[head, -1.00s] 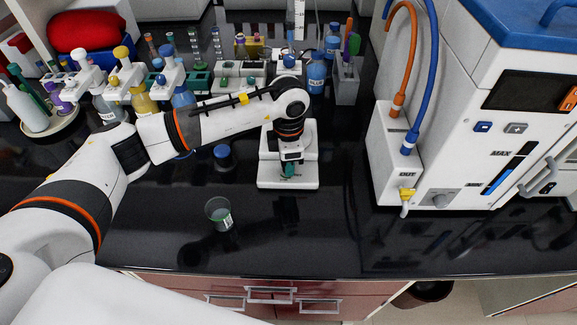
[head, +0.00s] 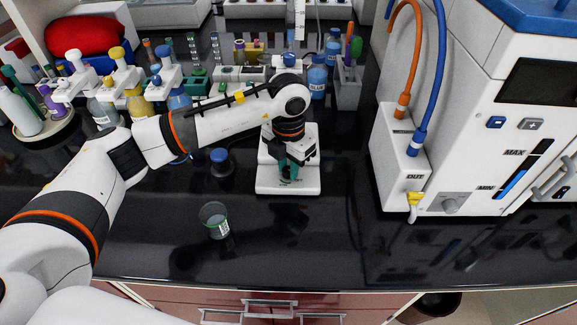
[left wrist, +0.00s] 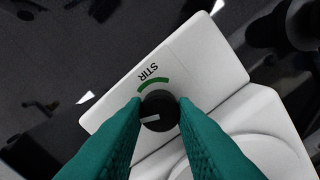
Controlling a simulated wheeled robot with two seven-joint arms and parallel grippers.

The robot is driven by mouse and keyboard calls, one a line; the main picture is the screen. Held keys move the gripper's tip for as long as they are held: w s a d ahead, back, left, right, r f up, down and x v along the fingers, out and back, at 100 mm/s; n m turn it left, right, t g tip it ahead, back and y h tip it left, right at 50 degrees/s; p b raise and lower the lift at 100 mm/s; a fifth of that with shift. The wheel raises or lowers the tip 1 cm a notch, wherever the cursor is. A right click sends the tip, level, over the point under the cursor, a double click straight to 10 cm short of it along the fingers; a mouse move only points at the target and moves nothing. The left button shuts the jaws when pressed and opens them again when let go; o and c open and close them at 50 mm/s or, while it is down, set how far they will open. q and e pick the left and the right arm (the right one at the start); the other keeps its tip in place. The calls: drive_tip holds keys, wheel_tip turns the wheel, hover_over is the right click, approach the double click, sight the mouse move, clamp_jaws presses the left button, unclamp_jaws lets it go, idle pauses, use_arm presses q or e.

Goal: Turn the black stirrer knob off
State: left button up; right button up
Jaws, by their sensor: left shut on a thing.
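The white stirrer (head: 268,182) stands on the black bench in the middle of the head view. In the left wrist view its white front panel (left wrist: 185,65) carries the word STIR and a green arc. The black stirrer knob (left wrist: 159,111) sits below that arc, with a white pointer line toward the left of the picture. My left gripper (left wrist: 160,108) has its two teal fingers on either side of the knob, shut on it. In the head view the left gripper (head: 289,172) is over the stirrer's front and hides the knob. My right gripper is not in view.
A glass beaker (head: 214,221) stands left in front of the stirrer. A blue-capped bottle (head: 220,161) stands beside it. A large white and blue machine (head: 470,150) with hoses is at the right. Several bottles and racks fill the back. The front bench strip is mostly clear.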

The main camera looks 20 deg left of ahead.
sight(288, 169)
use_arm(q)
drive_tip(key=shift+r, duration=0.1)
idle(0.4)
drive_tip(key=o, duration=1)
wheel_tip(288, 169, up, 12)
drive_tip(key=b, duration=0.2)
drive_tip(key=shift+b, duration=0.35)
